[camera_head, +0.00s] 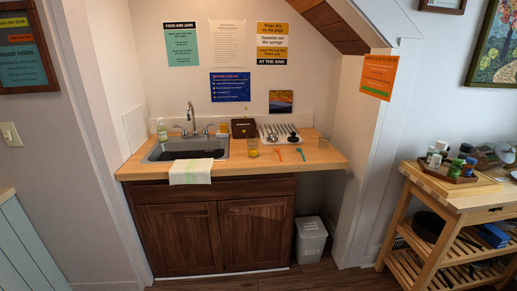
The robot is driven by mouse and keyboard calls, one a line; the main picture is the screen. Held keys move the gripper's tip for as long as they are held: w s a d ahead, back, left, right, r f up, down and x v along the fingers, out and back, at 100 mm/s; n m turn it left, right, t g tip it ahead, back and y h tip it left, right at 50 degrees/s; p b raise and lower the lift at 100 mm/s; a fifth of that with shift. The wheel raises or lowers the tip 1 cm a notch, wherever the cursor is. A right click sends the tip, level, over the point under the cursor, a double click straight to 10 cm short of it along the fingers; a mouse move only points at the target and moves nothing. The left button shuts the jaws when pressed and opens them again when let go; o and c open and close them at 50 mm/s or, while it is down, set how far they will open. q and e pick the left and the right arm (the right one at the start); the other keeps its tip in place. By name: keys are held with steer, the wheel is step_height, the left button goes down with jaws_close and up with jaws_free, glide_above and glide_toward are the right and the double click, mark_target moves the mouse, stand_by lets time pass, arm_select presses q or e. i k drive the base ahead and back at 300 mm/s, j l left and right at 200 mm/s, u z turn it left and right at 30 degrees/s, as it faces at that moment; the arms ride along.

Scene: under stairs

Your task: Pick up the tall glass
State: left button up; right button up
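A clear glass with a yellowish lower part (252,149) stands upright on the wooden counter (225,167), just right of the sink. A second, smaller-looking clear glass (323,143) stands near the counter's right end. The glass beside the sink looks the taller of the two, but both are small in the picture. Neither of my grippers shows in the head view, and nothing is seen touching either glass.
Orange (278,154) and teal (300,153) utensils lie between the glasses. Behind are a cutlery rack (278,133) and a dark box (243,128). A towel (191,171) hangs before the sink (187,148). A bin (310,239) and wooden cart (457,205) stand right. Floor before the cabinet is clear.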

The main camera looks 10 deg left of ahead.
mark_target(252, 140)
steer(key=i+u, duration=0.2)
steer(key=u, duration=0.65)
steer(key=i+l+u, duration=0.35)
steer(key=i+l, duration=0.25)
steer(key=l, duration=0.15)
steer(key=i+l+u, duration=0.35)
steer(key=i+l, duration=0.15)
steer(key=l, duration=0.4)
